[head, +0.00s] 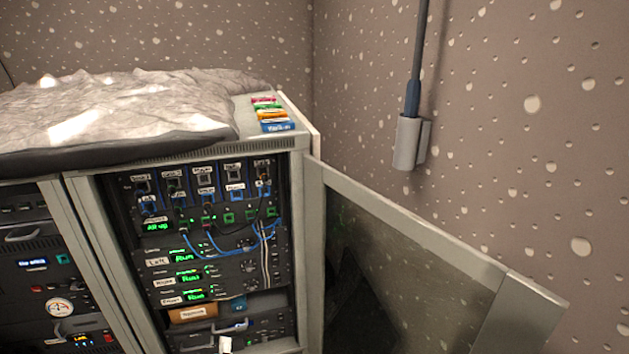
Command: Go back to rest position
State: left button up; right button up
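Neither of my grippers shows in the head view. An equipment rack (299,200) stands left of the middle, with its glass-panelled door (420,265) swung open to the right. Inside are a patch panel (205,190) with labelled sockets and several blue and dark cables (205,245). Below it are units with green lit displays (186,278). Whether my grippers touch anything cannot be seen.
A crumpled grey cover (110,105) lies on top of the rack, beside a row of coloured labelled items (270,115). A second rack (50,270) with a gauge adjoins at left. A wall holder (408,143) with a cable hangs at right.

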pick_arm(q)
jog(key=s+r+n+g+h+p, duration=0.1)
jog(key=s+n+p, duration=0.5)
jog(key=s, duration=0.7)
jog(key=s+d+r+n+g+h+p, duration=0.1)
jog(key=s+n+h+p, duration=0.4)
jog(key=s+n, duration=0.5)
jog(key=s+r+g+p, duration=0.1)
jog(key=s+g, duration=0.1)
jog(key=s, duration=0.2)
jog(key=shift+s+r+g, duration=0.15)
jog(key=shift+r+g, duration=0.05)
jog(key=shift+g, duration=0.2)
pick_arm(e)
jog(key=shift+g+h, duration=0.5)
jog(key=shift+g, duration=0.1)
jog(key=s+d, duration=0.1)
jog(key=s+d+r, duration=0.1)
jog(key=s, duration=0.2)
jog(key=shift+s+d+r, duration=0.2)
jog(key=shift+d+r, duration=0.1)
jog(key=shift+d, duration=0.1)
